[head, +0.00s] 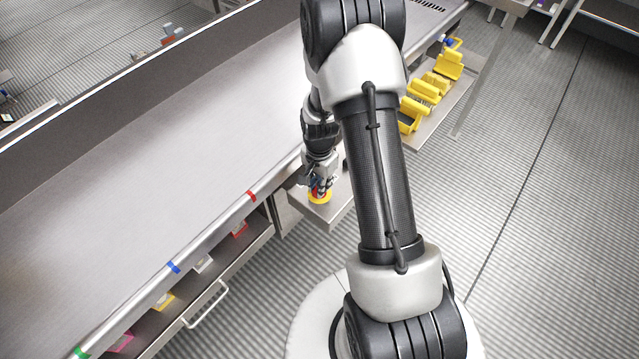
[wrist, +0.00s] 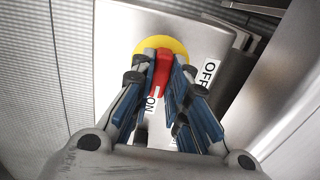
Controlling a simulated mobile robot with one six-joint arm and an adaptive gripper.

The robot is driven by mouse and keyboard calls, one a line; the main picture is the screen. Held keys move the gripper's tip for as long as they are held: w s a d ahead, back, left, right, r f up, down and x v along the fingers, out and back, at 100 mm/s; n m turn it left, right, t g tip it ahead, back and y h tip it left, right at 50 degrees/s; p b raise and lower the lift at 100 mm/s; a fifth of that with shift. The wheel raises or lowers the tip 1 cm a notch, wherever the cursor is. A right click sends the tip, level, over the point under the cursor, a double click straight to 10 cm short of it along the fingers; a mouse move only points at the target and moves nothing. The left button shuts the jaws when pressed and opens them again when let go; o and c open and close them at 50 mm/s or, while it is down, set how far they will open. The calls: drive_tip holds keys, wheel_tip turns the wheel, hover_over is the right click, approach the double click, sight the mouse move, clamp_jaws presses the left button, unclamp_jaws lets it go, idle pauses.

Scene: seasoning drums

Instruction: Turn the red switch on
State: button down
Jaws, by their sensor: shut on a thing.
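The red switch (wrist: 161,74) stands on a yellow disc (wrist: 172,42) on a grey metal box in the wrist view. An ON label (wrist: 152,103) lies near the switch's lower end, and an OFF label (wrist: 209,71) lies to its right. My gripper (wrist: 164,63) is shut on the red switch, with a blue-padded finger on each side of it. The fingers cover part of the disc and of the switch. In the head view, my gripper (head: 318,187) reaches down to the yellow disc (head: 319,199), and the switch is mostly hidden.
A long metal counter (head: 150,150) runs to the left, with an open shelf of small boxes (head: 165,300) under its edge. Yellow holders (head: 430,90) stand on a lower shelf beyond my arm. The floor (head: 540,230) at right is clear.

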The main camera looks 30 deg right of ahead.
idle(0.4)
drive_tip(key=c, duration=1.6)
unclamp_jaws()
drive_tip(key=shift+o, duration=0.2)
wheel_tip(320, 180, up, 12)
